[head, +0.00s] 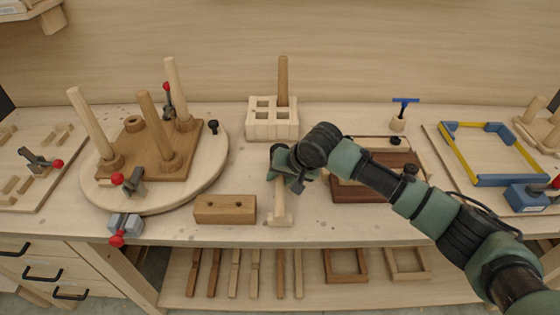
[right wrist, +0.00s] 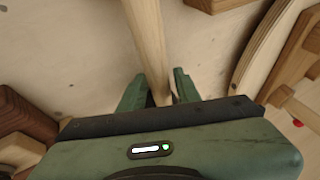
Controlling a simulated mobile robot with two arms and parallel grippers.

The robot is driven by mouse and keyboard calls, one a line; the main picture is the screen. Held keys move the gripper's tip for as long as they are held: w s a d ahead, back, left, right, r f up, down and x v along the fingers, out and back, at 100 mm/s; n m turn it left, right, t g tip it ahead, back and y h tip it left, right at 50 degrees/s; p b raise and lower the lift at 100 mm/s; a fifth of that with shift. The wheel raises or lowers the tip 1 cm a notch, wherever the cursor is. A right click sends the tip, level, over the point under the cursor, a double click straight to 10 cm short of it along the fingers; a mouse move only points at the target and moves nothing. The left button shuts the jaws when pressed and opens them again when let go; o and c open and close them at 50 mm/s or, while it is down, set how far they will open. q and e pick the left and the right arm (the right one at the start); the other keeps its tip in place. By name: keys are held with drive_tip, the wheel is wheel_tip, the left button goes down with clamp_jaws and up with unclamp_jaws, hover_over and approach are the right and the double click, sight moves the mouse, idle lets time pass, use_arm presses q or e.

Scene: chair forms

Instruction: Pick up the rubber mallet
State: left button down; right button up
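A mallet-shaped tool (head: 280,207) with a pale wooden handle and a pale crosswise head lies near the front edge of the bench, head toward the front. My right gripper (head: 287,171) is over the back part of its handle. In the right wrist view the handle (right wrist: 149,45) passes between the two green fingers (right wrist: 160,88). The fingers are close on both sides, with at most a thin gap; I cannot tell whether they touch it. The mallet head is out of the wrist view. My left gripper is not in view.
A brown wooden block (head: 225,210) lies just left of the mallet. A round board (head: 215,170) with pegs stands further left. A slotted pale block (head: 272,130) stands behind my gripper, and dark boards (head: 362,190) lie to its right.

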clamp_jaws()
idle(1.2)
